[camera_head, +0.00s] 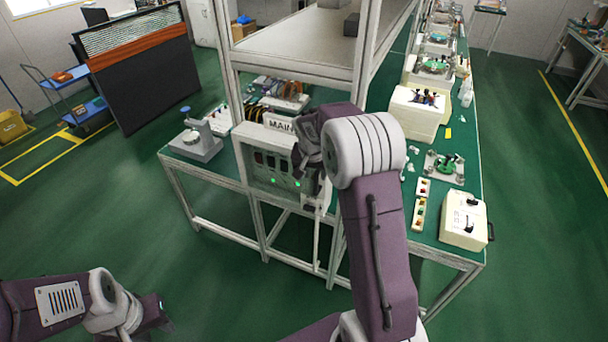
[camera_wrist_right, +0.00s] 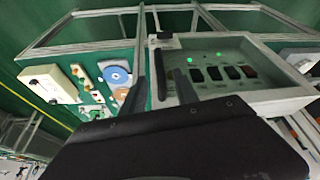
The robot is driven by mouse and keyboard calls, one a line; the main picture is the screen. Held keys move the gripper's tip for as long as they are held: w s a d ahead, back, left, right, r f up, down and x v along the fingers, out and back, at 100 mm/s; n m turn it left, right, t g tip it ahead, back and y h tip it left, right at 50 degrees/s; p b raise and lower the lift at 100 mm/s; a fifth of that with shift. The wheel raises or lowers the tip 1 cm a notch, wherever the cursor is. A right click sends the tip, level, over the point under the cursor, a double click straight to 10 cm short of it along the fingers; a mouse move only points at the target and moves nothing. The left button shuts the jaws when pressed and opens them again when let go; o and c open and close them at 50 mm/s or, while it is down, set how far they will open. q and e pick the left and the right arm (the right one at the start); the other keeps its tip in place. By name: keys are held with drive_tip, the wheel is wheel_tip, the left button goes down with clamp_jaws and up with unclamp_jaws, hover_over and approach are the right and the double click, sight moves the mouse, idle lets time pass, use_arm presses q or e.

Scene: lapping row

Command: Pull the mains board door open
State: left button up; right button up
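The mains board (camera_head: 273,168) is a grey box under a MAIN sign (camera_head: 281,124), at the near end of the green bench. Its dark switches and green lamps show within a pale frame, also in the right wrist view (camera_wrist_right: 262,97). I cannot tell whether its door is ajar. A dark upright handle (camera_wrist_right: 161,88) is at the frame's left side in that view. My right gripper (camera_head: 312,165) is at the board's right edge; its fingers (camera_wrist_right: 163,80) stand apart on either side of the handle. My left gripper (camera_head: 160,310) is low at the left, away from the board; its fingers are unclear.
Metal frame posts and a shelf (camera_head: 290,52) rise around the board. The bench (camera_head: 464,150) holds a cream box (camera_head: 464,218), small trays and machines on the right. A grey instrument (camera_head: 195,142) stands left of the board. The green floor in front is clear.

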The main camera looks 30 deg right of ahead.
sight(317, 184)
drive_tip(key=p+x, duration=0.2)
drive_tip(key=x, duration=0.6)
drive_tip(key=shift+f, duration=0.25)
drive_tip(key=shift+w+d+f, duration=0.1)
drive_tip(key=shift+w+f, duration=0.1)
drive_tip(key=shift+f, duration=0.15)
clamp_jaws()
idle(0.7)
